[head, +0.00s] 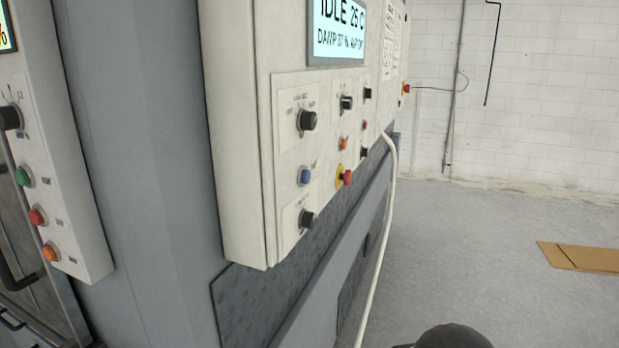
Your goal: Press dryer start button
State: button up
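A cream control box (238,140) stands at the centre, seen at a steep angle. Its screen (338,28) reads IDLE 25 C, with a line starting DAMP below. It carries a blue button (305,176), an orange button (343,143), a small red button (364,125) and several black knobs, one at upper left (307,120). A red mushroom button on yellow (346,177) sticks out below the orange one. The labels are too small to read, so I cannot tell which button is dryer start. My gripper is not in view.
A second cream panel (75,190) at the left edge has a green (21,177), a red (38,217) and an orange button (50,251). A white hose (386,230) hangs beside the central box. Flat cardboard (585,258) lies on open floor at right.

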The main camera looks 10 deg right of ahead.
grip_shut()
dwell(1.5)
